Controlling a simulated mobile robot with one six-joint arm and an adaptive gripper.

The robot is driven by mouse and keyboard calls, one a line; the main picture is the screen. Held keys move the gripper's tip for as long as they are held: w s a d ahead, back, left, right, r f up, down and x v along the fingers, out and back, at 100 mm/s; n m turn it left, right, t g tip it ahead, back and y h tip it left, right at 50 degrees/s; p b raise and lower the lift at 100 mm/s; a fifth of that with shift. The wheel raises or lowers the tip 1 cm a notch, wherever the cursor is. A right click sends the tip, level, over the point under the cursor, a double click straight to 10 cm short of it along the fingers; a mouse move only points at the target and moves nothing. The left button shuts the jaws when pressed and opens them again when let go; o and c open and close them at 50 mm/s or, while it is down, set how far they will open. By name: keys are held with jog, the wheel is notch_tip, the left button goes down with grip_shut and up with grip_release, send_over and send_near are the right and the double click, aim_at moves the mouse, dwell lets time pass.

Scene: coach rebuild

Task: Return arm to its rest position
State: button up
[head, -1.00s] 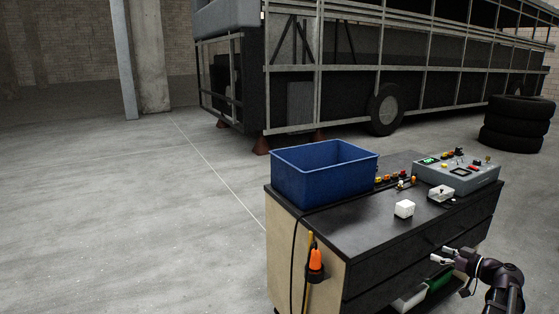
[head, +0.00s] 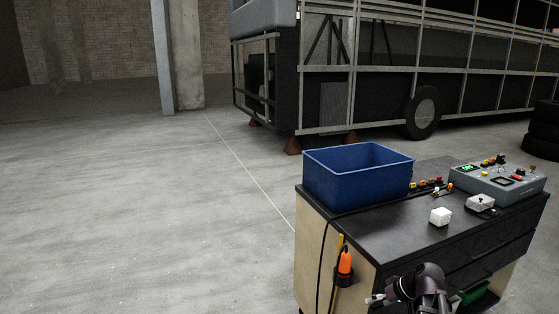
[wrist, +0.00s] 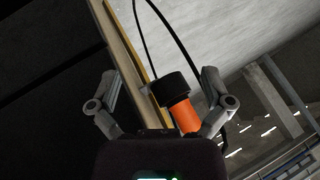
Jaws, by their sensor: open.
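My gripper (head: 376,299) is low in front of the workbench, near its front left corner, partly hidden by my own arm. In the wrist view my gripper (wrist: 158,84) has its two fingers wide apart with nothing held between them. Beyond the fingers the wrist view shows an orange tool with a black collar (wrist: 184,112). In the head view the orange tool (head: 345,262) hangs on the light wooden side of the workbench (head: 315,240), just above and left of my gripper.
A black cable (head: 321,262) hangs down the bench side. Open floor (head: 150,220) lies to the left.

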jog(key=s+a+f+m+g+h, duration=0.35)
jog(key=s+a+h, duration=0.25)
jog(key=s+a, duration=0.45)
notch_tip(320, 180, up, 20)
jog(key=w+a+p, duration=0.1)
jog(key=p, duration=1.9)
jog(key=shift+w+a+f+n, duration=0.2)
jog(key=shift+w+n, duration=0.1)
jog(key=shift+n, duration=0.15)
